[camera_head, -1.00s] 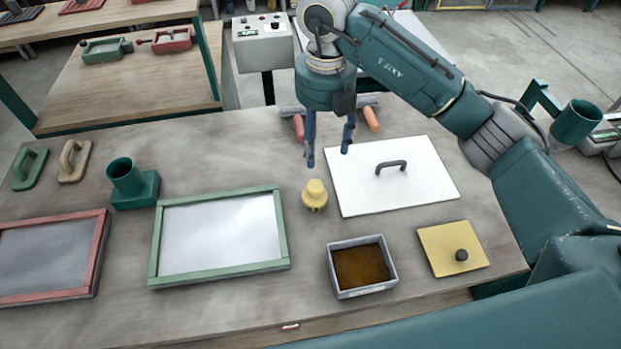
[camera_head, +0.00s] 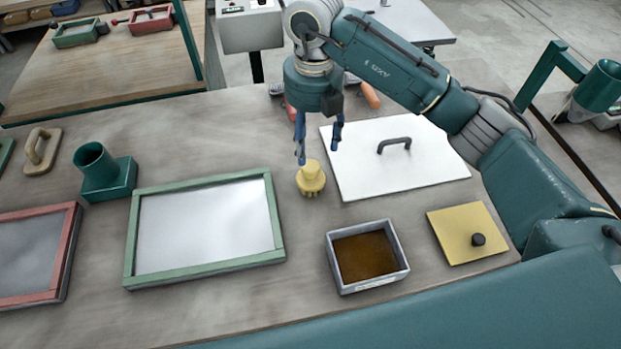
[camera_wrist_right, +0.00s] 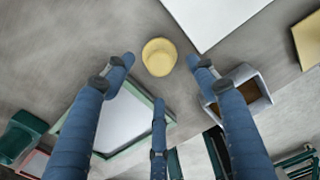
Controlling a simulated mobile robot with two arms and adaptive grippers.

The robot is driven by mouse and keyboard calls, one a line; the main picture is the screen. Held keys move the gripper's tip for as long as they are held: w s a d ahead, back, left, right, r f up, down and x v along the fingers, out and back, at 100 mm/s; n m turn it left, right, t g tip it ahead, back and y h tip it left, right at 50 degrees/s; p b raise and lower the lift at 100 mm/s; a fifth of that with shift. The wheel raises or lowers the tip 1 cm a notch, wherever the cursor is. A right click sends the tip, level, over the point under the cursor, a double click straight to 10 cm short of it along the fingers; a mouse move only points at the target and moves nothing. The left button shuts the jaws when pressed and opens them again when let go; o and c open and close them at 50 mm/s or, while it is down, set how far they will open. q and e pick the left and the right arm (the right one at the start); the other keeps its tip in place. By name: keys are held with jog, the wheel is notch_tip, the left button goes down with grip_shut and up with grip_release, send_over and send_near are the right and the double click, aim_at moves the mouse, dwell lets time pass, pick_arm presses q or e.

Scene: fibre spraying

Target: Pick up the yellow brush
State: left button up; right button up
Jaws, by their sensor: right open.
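The yellow brush (camera_head: 311,178) stands on the grey table, between the green-framed screen and the white board. Its bristles or prongs point down. My right gripper (camera_head: 318,152) is open and empty, with its blue fingers pointing down just above and behind the brush in the head view. In the right wrist view, the brush (camera_wrist_right: 159,57) shows as a round yellow top between the spread fingers of my right gripper (camera_wrist_right: 160,75), not touching them as far as I can tell. My left gripper is not in view.
A green-framed screen (camera_head: 131,241) lies left of the brush. A white board (camera_head: 420,165) with a dark handle lies right. A grey box (camera_head: 375,286) with brown contents and a yellow lid (camera_head: 460,225) lie nearer. A green cup holder (camera_head: 110,185) stands at left.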

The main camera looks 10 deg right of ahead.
aim_at(311, 165)
notch_tip(311, 165, down, 2)
jog(key=shift+s+f+p, duration=0.1)
jog(key=shift+f+p, duration=0.1)
jog(key=shift+p, duration=0.1)
jog(key=shift+f, duration=0.4)
jog(key=f+p, duration=0.2)
jog(key=f, duration=0.1)
jog(key=f+p, duration=0.1)
jog(key=shift+s+a+f, duration=0.1)
jog(key=shift+a+f, duration=0.15)
jog(key=shift+f, duration=0.5)
jog(key=c, duration=1.3)
jog(key=shift+o, duration=0.2)
jog(key=shift+r, duration=0.1)
notch_tip(311, 165, up, 10)
jog(key=b, duration=0.3)
jog(key=shift+f, duration=0.2)
notch_tip(311, 165, up, 10)
jog(key=shift+r+b, duration=0.15)
jog(key=shift+b, duration=0.45)
